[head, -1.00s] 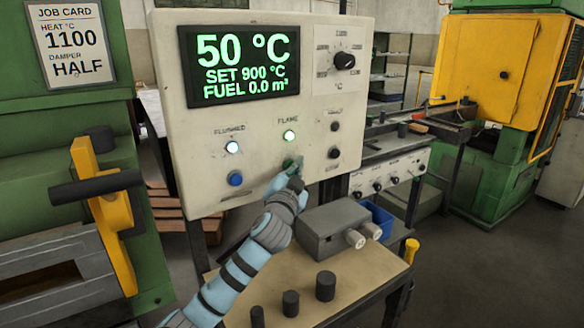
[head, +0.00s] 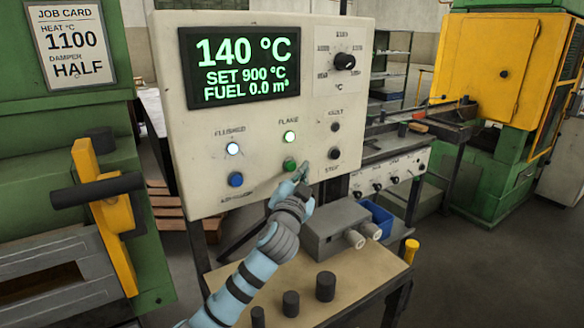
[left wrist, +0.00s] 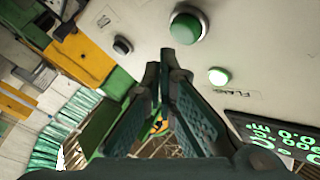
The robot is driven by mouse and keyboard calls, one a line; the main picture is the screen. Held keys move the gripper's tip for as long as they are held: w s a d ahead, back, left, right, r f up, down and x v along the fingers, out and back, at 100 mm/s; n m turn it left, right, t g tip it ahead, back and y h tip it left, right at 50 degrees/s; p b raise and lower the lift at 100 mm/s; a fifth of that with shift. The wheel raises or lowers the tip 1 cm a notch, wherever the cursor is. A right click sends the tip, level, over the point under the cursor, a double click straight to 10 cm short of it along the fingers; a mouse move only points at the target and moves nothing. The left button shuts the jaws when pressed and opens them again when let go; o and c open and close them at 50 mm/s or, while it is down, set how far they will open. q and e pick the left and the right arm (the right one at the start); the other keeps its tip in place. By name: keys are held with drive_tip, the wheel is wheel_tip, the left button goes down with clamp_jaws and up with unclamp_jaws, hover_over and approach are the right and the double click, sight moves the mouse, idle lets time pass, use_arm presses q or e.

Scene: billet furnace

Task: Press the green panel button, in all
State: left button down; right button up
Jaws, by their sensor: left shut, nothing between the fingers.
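The green button (head: 289,164) is on the lower part of the beige control panel (head: 245,120), below the lit flame lamp (head: 289,137). It also shows in the left wrist view (left wrist: 188,27), with a pale ring. My left gripper (head: 302,176) is shut and empty, just right of and below the green button, close to the panel face. In the left wrist view my fingertips (left wrist: 168,60) are together just below the button, with a small gap in the picture. The display (head: 243,66) reads 140 °C, set 900 °C, fuel 0.0. My right gripper is not in view.
A blue button (head: 236,179) and a lit white lamp (head: 232,148) are left of the green button. A dark stop button (head: 334,154) is to its right. A grey box (head: 335,230) and dark cylinders stand on the bench (head: 355,285) below the panel.

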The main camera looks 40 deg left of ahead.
use_arm(q)
drive_tip(key=d, duration=0.2)
drive_tip(key=s+d+p, duration=0.1)
drive_tip(key=d, duration=0.1)
drive_tip(key=shift+s, duration=0.1)
idle(0.8)
